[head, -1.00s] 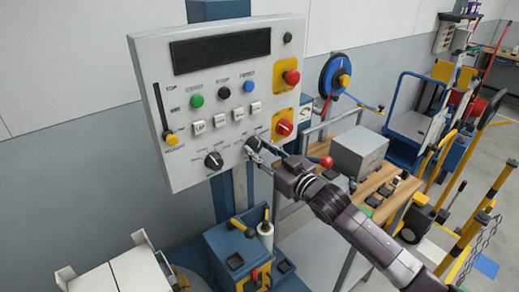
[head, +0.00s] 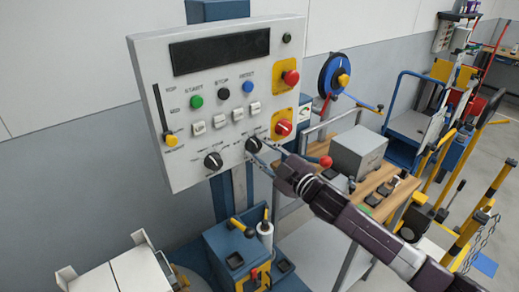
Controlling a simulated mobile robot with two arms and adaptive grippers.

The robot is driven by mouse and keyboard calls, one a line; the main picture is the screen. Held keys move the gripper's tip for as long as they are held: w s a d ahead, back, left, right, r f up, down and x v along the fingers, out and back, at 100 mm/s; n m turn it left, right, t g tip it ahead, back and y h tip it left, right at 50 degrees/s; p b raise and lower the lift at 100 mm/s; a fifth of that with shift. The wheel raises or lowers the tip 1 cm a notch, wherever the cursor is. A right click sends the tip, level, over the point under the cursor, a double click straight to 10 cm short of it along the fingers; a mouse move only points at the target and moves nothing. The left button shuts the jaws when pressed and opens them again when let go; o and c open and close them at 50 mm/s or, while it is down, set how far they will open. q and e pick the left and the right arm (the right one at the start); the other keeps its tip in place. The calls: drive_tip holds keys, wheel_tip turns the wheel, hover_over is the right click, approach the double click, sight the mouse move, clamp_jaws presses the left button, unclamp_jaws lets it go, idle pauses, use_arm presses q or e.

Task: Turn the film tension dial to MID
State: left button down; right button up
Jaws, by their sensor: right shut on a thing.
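The grey control panel (head: 188,181) carries two black dials with white marks along its lower edge. The left dial (head: 213,160) is free. My right gripper (head: 257,151) reaches in from the lower right and is shut on the right dial (head: 252,145), one thin finger below it and one at its right. The small lettering around both dials is too small to read, so I cannot tell which one is for film tension or where its pointer stands. My left gripper is not in view.
Close by on the panel are white rocker switches (head: 225,117), a red knob on a yellow plate (head: 283,128), a red emergency button (head: 291,77) and a yellow slider (head: 171,140). A blue machine (head: 222,240) stands below. A wooden bench with a grey box (head: 358,152) stands right.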

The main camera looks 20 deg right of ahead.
idle(0.3)
drive_tip(key=o, duration=1.2)
drive_tip(key=shift+c, duration=0.2)
drive_tip(key=shift+s, duration=0.1)
drive_tip(key=v, duration=1.1)
drive_tip(key=shift+s+d, duration=0.15)
drive_tip(key=shift+s, duration=0.25)
